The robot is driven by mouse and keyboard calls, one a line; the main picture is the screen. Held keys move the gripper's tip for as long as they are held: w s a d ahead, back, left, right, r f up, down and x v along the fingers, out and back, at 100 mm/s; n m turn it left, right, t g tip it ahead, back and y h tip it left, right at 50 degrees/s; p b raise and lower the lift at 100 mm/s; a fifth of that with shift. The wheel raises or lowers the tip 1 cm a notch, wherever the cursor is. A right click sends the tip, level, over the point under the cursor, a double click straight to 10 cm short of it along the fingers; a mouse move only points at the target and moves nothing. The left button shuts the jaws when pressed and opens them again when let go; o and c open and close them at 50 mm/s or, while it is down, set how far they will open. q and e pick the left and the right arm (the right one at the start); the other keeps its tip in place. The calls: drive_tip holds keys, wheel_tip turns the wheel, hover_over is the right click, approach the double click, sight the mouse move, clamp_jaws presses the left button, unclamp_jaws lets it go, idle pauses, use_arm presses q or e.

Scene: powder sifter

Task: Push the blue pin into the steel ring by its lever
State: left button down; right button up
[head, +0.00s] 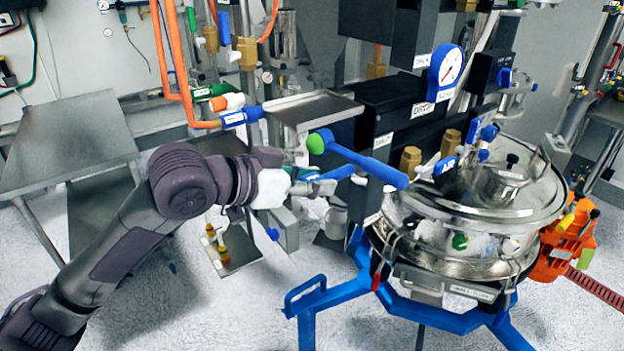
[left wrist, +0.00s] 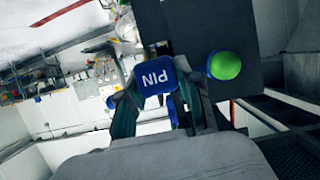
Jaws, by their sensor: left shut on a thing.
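My left gripper (head: 318,183) reaches in from the left, just below a long blue bar with a green ball end (head: 317,143). In the left wrist view its two dark fingers stand on either side of a blue piece marked PIN (left wrist: 158,77), and it is shut on this piece. The green ball end also shows in the left wrist view (left wrist: 224,65), just right of the fingers. I cannot make out the pin's tip or the steel ring clearly. My right gripper is not in view.
A steel lidded vessel (head: 475,195) sits in a blue frame (head: 440,318) to the right. Black boxes with a blue-rimmed gauge (head: 447,72) stand above and behind the gripper. A grey metal table (head: 65,140) is at the left. The pale floor in front is open.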

sight(337, 170)
use_arm(q)
drive_tip(key=shift+r, duration=0.1)
idle(0.3)
drive_tip(key=shift+p, duration=0.4)
drive_tip(key=shift+p, duration=0.8)
idle(0.7)
drive_tip(key=shift+w+d+p, duration=0.45)
drive_tip(key=shift+w+d, duration=0.35)
drive_tip(key=shift+d, duration=0.3)
drive_tip(key=shift+w+d+p, duration=0.45)
drive_tip(key=shift+w+d, duration=0.3)
drive_tip(key=shift+d, duration=0.35)
idle(0.3)
drive_tip(key=c, duration=0.7)
unclamp_jaws()
drive_tip(key=shift+a, duration=0.1)
drive_tip(key=v, duration=1.2)
